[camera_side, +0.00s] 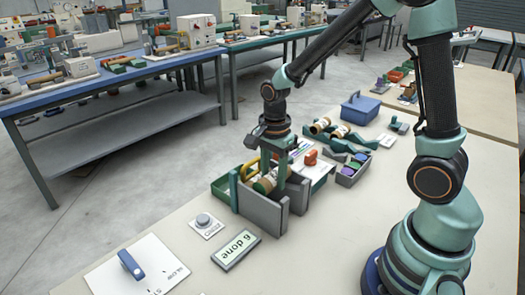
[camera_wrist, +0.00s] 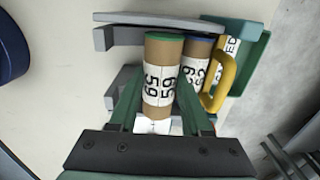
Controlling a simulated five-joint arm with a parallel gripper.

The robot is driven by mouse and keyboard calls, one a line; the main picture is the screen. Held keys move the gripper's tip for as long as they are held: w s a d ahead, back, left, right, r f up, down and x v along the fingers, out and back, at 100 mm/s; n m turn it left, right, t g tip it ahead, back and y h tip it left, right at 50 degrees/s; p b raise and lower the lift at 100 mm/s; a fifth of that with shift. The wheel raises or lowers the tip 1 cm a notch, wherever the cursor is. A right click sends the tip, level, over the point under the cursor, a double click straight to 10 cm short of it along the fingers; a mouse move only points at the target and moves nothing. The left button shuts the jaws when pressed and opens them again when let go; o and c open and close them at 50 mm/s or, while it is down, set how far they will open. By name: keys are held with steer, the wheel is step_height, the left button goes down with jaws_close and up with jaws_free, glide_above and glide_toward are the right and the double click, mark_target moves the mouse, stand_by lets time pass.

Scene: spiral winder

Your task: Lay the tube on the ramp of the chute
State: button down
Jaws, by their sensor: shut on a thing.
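My gripper (camera_wrist: 160,90) is shut on a brown cardboard tube (camera_wrist: 158,103) with a green end and a white label reading 59 and 65. The green fingers lie on both sides of it. A second brown tube (camera_wrist: 194,74) with a blue end lies close beside it on the right. Grey walls, apparently the chute (camera_wrist: 108,36), stand around the held tube. In the side view my gripper (camera_side: 281,188) is down between the chute's grey walls (camera_side: 256,212). Contact between tube and ramp is hidden.
A green bin (camera_side: 222,188) with a yellow handle (camera_side: 249,170) adjoins the chute. A "6 done" display (camera_side: 236,250), a button (camera_side: 204,222) and a blue lever (camera_side: 131,265) lie in front. More tubes (camera_side: 321,125) rest on a green stand behind. Bare table is right of the chute.

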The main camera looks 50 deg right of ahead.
mark_target(273, 173)
steer(key=shift+f, duration=0.3)
steer(key=shift+f, duration=0.3)
steer(key=shift+c, duration=1.8)
jaws_free()
step_height(273, 173, up, 13)
steer(key=s+r+n+t, duration=0.4)
steer(key=s+n, duration=0.3)
steer(key=n, duration=1.1)
steer(key=shift+a+t, duration=0.25)
steer(key=shift+t, duration=0.55)
